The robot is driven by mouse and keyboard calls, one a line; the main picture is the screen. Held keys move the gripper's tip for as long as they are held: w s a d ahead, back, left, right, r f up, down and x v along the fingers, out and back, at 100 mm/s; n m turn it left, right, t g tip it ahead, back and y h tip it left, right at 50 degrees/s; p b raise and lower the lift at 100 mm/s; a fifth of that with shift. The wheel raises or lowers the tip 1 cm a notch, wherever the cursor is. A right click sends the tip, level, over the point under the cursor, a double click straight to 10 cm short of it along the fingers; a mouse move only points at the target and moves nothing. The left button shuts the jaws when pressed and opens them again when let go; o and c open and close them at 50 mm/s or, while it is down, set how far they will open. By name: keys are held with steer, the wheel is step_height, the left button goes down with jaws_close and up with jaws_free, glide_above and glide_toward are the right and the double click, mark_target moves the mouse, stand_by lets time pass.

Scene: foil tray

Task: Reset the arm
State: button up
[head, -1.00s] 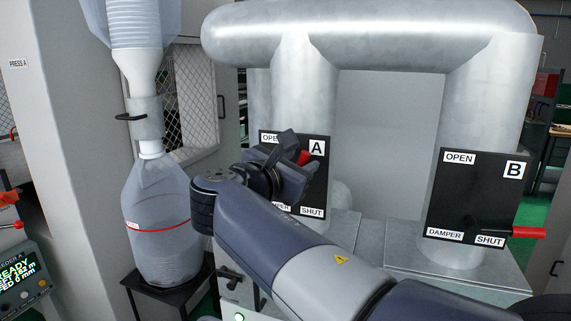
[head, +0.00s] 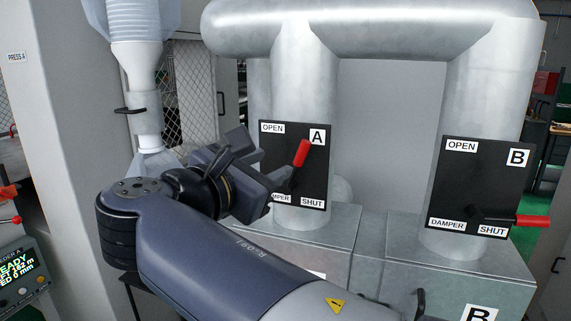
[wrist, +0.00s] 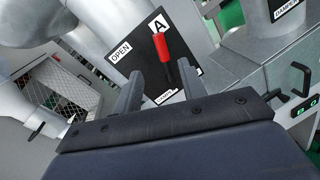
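My gripper (head: 268,163) is open and empty, to the left of damper panel A (head: 318,172) and in front of it. In the wrist view its two fingers (wrist: 161,82) stand apart, with the red lever handle of panel A (wrist: 161,47) beyond the gap. In the head view that red handle (head: 302,153) points up and slightly right, and my gripper partly hides the lever's lower end and the panel's lower left. My arm bends in the lower left of the head view.
Damper panel B (head: 480,190) is at the right, its red handle (head: 532,221) pointing right beside SHUT. Thick grey ducts (head: 370,28) run above and behind. A control box (head: 22,280) is at lower left.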

mark_target(301, 151)
steer(key=p+x, duration=0.2)
steer(key=x, duration=0.9)
steer(key=shift+d, duration=0.2)
steer(key=shift+w+a+r+n, duration=0.1)
steer(key=shift+a+r+n, duration=0.1)
steer(key=shift+a+n, duration=0.25)
steer(key=shift+a, duration=0.25)
steer(key=shift+f, duration=0.15)
